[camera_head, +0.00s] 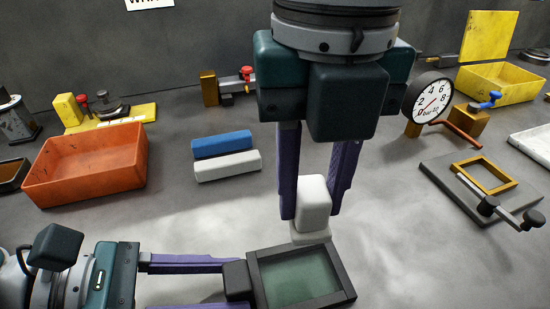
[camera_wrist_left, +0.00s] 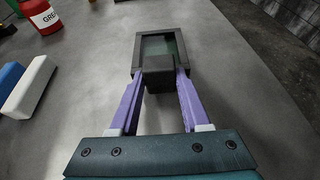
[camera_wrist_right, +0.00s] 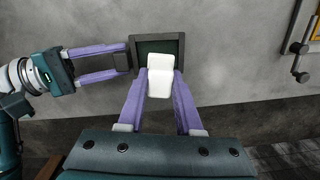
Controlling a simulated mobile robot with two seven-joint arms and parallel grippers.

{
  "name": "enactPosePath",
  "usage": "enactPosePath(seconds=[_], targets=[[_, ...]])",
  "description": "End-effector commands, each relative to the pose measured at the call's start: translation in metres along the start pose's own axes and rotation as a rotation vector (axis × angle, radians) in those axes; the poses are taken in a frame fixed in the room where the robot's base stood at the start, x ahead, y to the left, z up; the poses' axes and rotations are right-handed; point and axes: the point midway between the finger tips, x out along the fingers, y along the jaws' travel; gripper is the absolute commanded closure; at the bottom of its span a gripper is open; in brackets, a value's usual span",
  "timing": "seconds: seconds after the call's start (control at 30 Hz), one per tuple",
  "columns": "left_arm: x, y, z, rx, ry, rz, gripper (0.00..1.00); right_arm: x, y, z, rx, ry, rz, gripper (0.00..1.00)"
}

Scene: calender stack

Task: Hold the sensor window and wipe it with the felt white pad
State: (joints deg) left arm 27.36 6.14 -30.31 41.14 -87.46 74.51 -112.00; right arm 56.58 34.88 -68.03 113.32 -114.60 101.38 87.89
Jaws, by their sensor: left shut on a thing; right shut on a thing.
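The sensor window (camera_head: 300,278) is a dark square frame with a greenish pane and a block-shaped grip on its left side. My left gripper (camera_head: 236,281) is shut on that grip; the left wrist view also shows the window (camera_wrist_left: 160,45) beyond its fingers. My right gripper (camera_head: 315,205) points down and is shut on the felt white pad (camera_head: 313,203). The pad's base is at the window's far edge in the head view. In the right wrist view the pad (camera_wrist_right: 160,75) overlaps the window's near part; I cannot tell whether they touch.
A blue block (camera_head: 222,144) and a white block (camera_head: 227,166) lie left of my right gripper. An orange bin (camera_head: 88,165) stands at left. A pressure gauge (camera_head: 428,98), a yellow bin (camera_head: 500,84) and a grey plate fixture (camera_head: 440,180) stand at right. The grey table around the window is clear.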

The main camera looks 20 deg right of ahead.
Motion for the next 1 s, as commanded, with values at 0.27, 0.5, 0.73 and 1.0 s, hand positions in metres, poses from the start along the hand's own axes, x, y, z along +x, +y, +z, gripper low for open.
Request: enactPosePath(seconds=[0.27,0.5,0.73,1.0], targets=[[-0.0002,0.0001,-0.0005,-0.001,0.001,0.001,1.00,-0.0060,0.0002,-0.0003,0.000,0.001,0.000,1.00],[-0.0002,0.0000,-0.0006,-0.001,0.001,0.001,0.52,-0.0058,0.0001,-0.0003,0.000,0.001,0.000,1.00],[-0.0001,0.0000,-0.0004,0.000,0.001,0.000,0.26,-0.0058,0.0001,-0.0003,0.000,0.001,0.000,1.00],[-0.0001,0.0000,-0.0002,0.000,0.000,0.000,0.18,-0.0058,0.0001,-0.0003,0.000,0.001,0.000,1.00]])
